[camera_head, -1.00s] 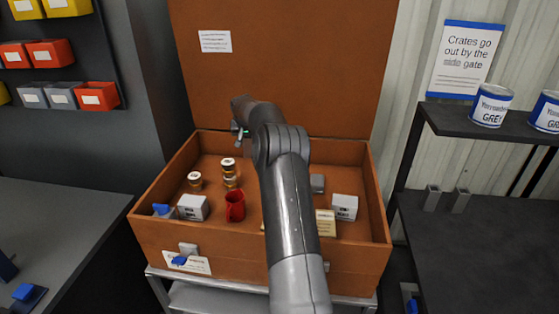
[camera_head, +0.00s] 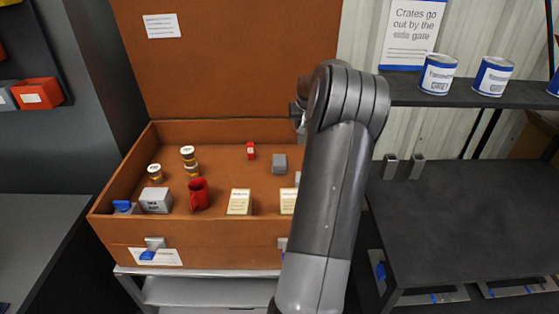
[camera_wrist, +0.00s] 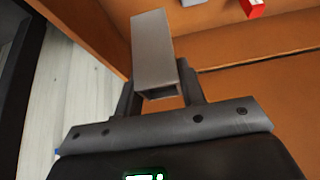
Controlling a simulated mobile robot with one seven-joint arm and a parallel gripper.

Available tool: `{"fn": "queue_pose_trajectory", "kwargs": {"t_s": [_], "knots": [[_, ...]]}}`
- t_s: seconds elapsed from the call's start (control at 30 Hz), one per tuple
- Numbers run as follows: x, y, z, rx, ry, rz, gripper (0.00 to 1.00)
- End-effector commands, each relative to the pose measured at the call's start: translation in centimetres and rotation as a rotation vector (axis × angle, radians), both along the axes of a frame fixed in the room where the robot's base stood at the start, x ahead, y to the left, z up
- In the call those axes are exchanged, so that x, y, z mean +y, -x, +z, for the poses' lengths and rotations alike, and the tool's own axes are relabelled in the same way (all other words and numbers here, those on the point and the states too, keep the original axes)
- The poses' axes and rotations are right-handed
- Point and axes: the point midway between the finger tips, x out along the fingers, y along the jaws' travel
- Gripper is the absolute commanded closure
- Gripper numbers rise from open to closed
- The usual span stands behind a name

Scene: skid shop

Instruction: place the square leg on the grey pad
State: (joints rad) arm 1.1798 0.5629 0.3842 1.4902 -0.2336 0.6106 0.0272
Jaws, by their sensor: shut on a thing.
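My gripper (camera_wrist: 160,88) is shut on a grey square leg (camera_wrist: 153,45), a hollow square tube seen in the wrist view. The leg sticks out beyond the fingers, with its open end towards the wrist camera. In the head view my own arm hides the gripper and the held leg. Two similar grey square posts, a left one (camera_head: 390,167) and a right one (camera_head: 417,167), stand at the back left of the dark bench. I cannot clearly pick out the grey pad in either view.
The dark bench (camera_head: 470,220) at right has a broad clear top. A shelf (camera_head: 465,98) with paint cans is above it.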

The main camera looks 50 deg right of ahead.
Motion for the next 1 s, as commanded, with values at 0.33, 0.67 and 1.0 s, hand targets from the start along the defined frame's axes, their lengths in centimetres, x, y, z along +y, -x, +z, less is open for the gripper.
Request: {"fn": "queue_pose_trajectory", "kwargs": {"t_s": [0.33,0.67,1.0], "knots": [[0.5,-0.8,-1.7,0.003,0.001,-0.007,0.90],[2.5,-7.5,-5.9,0.002,0.004,-0.009,0.90],[2.9,-9.0,-8.1,0.003,0.002,-0.014,0.90]]}}
